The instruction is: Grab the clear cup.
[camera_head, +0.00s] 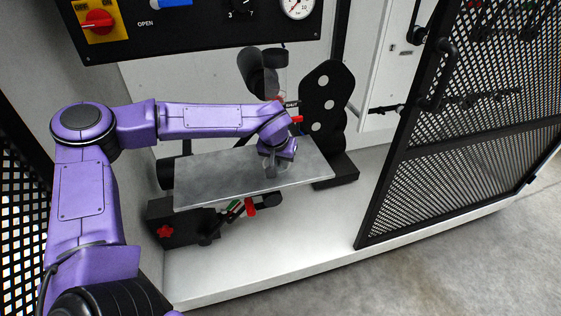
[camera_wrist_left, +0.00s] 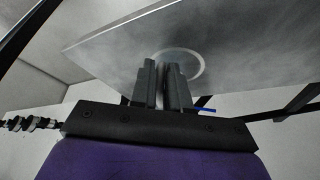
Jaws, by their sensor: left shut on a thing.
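The clear cup (camera_head: 271,171) is a faint see-through shape at the grey plate (camera_head: 215,178), just below my left gripper (camera_head: 277,158) in the head view. In the left wrist view the cup shows as a pale ring (camera_wrist_left: 197,60) beyond the fingertips. My left gripper, also in the left wrist view (camera_wrist_left: 164,72), has its two dark fingers close together at the near side of that ring, shut on the cup. The cup's wall between the fingers is hard to make out. My right gripper is in neither view.
A black bracket with white discs (camera_head: 318,100) stands behind the plate's right end. A dark cylinder (camera_head: 258,75) is behind my left arm. A control panel (camera_head: 190,25) hangs above. A black mesh door (camera_head: 455,140) stands open on the right. The plate's left part is bare.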

